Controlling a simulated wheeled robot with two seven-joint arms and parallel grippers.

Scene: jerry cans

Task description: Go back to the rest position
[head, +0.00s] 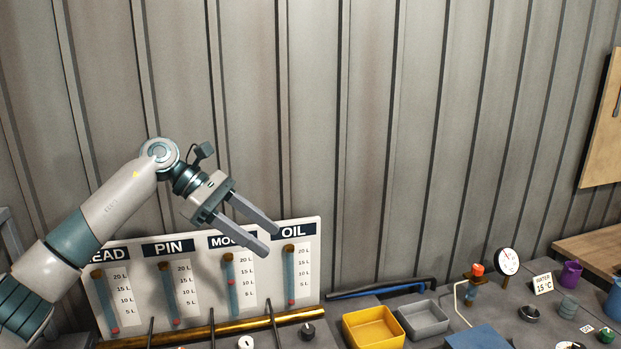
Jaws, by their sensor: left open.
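My left gripper (261,221) is in the head view, left of the middle. Its arm comes in from the left edge. Its two fingers are apart with nothing between them, and they point down and to the right. In the picture they lie in front of the top edge of the white gauge board (213,309). I cannot tell how far the fingers are from the board. My right gripper is not in the head view.
A yellow tray (373,328) and a grey tray (422,319) stand on the bench right of the board. A brass pipe (240,328) lies before the board. A round dial gauge (507,261) and small items crowd the right. The wall above is clear.

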